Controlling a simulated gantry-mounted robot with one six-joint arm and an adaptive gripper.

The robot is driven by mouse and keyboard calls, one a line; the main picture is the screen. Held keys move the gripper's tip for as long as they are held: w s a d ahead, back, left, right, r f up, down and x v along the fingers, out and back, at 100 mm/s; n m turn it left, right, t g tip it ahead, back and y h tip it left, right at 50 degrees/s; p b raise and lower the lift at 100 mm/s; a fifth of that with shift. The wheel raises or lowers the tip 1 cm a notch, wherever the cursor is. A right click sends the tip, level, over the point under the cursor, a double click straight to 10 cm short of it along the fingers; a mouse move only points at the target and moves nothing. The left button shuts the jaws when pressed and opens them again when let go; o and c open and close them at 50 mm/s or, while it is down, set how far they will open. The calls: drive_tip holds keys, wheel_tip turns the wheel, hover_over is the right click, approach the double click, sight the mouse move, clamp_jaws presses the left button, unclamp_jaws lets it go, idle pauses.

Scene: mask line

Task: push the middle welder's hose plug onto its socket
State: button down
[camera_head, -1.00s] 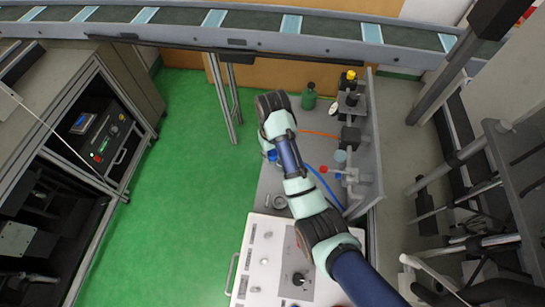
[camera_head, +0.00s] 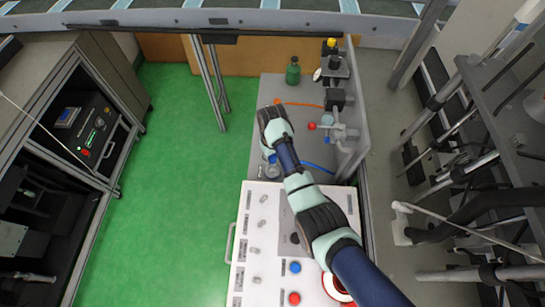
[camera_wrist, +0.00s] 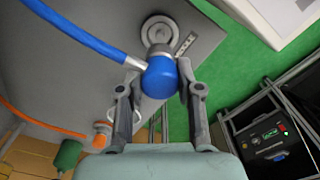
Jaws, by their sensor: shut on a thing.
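My gripper (camera_wrist: 155,100) is shut on a blue hose plug (camera_wrist: 160,80), with one finger on each side of it. A blue hose (camera_wrist: 85,38) runs from the plug to the upper left in the wrist view and also shows in the head view (camera_head: 318,167). A round grey metal socket (camera_wrist: 158,24) lies on the grey plate just beyond the plug. The plug overlaps the socket's near edge in the picture; I cannot tell whether they touch. In the head view, the plug (camera_head: 272,158) shows just above the socket ring, and my wrist hides much of the gripper.
An orange plug (camera_wrist: 102,134) with an orange hose and a green bottle (camera_head: 293,71) are on the grey plate (camera_head: 262,103). Valves with red and blue knobs (camera_head: 335,130) stand at its right edge. A white control panel (camera_head: 262,215) lies in front. Green floor is clear at left.

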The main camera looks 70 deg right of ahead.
wheel_tip(320, 180, down, 4)
drive_tip(key=b, duration=0.4)
drive_tip(key=shift+f, duration=0.85)
drive_tip(key=shift+r+p, duration=0.1)
drive_tip(key=shift+p, duration=0.25)
idle(0.4)
drive_tip(key=shift+f+p, duration=0.25)
drive_tip(key=shift+p, duration=0.05)
idle(1.2)
drive_tip(key=shift+c, duration=1.1)
unclamp_jaws()
